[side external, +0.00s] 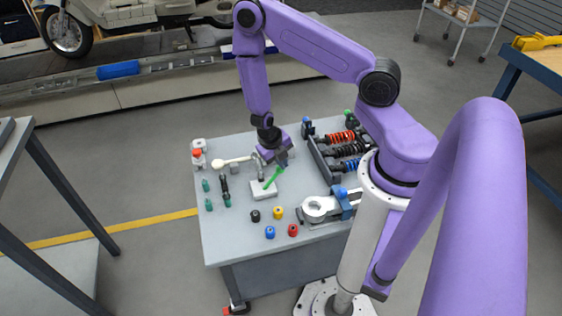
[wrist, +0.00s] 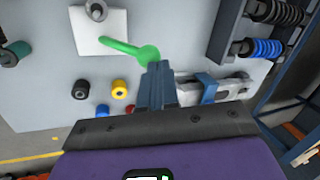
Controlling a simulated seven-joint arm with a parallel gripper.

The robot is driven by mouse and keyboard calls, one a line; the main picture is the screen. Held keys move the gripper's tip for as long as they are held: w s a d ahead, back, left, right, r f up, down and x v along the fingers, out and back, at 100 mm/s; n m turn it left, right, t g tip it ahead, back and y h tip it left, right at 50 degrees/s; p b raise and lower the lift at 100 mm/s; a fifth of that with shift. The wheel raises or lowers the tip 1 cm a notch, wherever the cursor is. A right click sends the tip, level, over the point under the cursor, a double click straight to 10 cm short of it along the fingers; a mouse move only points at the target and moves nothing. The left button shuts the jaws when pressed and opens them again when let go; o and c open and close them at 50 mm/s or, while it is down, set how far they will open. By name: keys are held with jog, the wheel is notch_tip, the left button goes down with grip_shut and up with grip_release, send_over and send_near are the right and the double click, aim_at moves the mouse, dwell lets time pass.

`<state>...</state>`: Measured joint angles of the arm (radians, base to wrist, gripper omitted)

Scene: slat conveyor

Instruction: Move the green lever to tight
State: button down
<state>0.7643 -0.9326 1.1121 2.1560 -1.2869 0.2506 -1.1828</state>
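The green lever (side external: 273,178) sits by a small white block (side external: 262,193) on the grey table and slants up toward my gripper (side external: 284,163). In the wrist view the lever (wrist: 122,47) runs from its narrow end over the white block (wrist: 88,43) to a wider rounded end at my fingertips. My gripper's fingers (wrist: 157,66) look closed together, just at that rounded end. The fingertips overlap its edge in the picture; I cannot tell whether they touch it. No "tight" marking is legible.
A rack with red, black and blue coil springs (side external: 345,147) stands right of the lever. A metal clamp-like part (side external: 318,208) lies near the front right. Black, yellow, blue and red caps (side external: 278,213) stand in front. A white-headed mallet (side external: 219,164) lies to the left.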

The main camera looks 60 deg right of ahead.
jog(key=shift+s+d+f, duration=0.1)
jog(key=shift+s+d, duration=0.25)
jog(key=shift+d, duration=0.05)
jog(key=s+d+r, duration=0.2)
jog(key=s+r, duration=0.2)
jog(key=r, duration=0.7)
jog(key=w+a+r+m+t+h, duration=0.1)
jog(key=w+a+r+m+t, duration=0.1)
jog(key=w+a+r+m, duration=0.25)
jog(key=s+a+r+m+y, duration=0.4)
jog(key=s+a+r+m, duration=0.9)
jog(key=s+r, duration=0.2)
jog(key=shift+s+a+y, duration=0.3)
jog(key=shift+s, duration=0.35)
